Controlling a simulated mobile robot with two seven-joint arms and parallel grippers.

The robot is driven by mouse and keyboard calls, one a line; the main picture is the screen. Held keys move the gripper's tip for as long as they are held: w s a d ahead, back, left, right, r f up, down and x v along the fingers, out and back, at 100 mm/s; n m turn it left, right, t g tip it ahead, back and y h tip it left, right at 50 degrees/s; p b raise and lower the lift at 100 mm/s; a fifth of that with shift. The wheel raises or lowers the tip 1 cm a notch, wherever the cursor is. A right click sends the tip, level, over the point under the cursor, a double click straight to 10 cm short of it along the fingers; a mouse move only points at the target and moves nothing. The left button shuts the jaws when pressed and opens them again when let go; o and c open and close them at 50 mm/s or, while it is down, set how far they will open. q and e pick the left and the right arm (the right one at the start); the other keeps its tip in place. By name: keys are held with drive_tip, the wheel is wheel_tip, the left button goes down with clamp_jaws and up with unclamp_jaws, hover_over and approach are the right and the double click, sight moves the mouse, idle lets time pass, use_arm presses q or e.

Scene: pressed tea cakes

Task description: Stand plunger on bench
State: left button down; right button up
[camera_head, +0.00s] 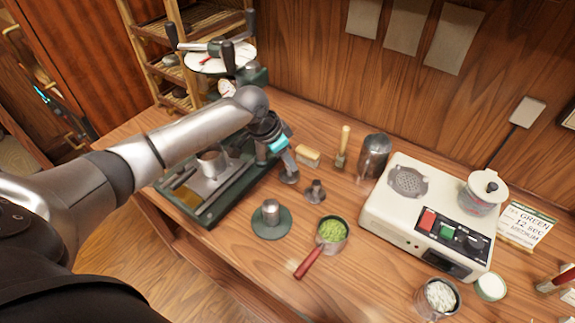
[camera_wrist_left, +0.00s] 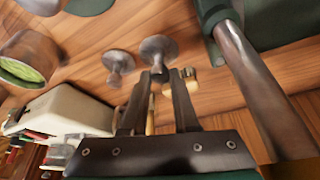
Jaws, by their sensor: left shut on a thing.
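My left gripper (camera_head: 281,150) is shut on the plunger (camera_head: 289,178), a dark metal piece with a round disc at its lower end. The plunger looks roughly upright over the bench (camera_head: 250,282), right of the press; I cannot tell whether its disc touches the wood. In the left wrist view, the plunger (camera_wrist_left: 157,47) shows between the fingertips of my left gripper (camera_wrist_left: 159,80), its disc beyond them. A similar small metal piece with a round foot (camera_head: 316,191) stands just to the right, apart from it. My right gripper is not in view.
The green-based press (camera_head: 205,212) is close on the left. A round green base with a metal knob (camera_head: 271,220) and a red-handled cup of green tea (camera_head: 332,232) stand in front. A brush (camera_head: 342,148), metal canister (camera_head: 374,157) and white steamer (camera_head: 385,215) stand right.

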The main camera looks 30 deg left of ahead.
use_arm(q)
wheel_tip(320, 180, down, 2)
drive_tip(key=shift+r, duration=0.1)
drive_tip(key=c, duration=0.7)
unclamp_jaws()
drive_tip(key=p+v, duration=0.2)
drive_tip(key=v, duration=1)
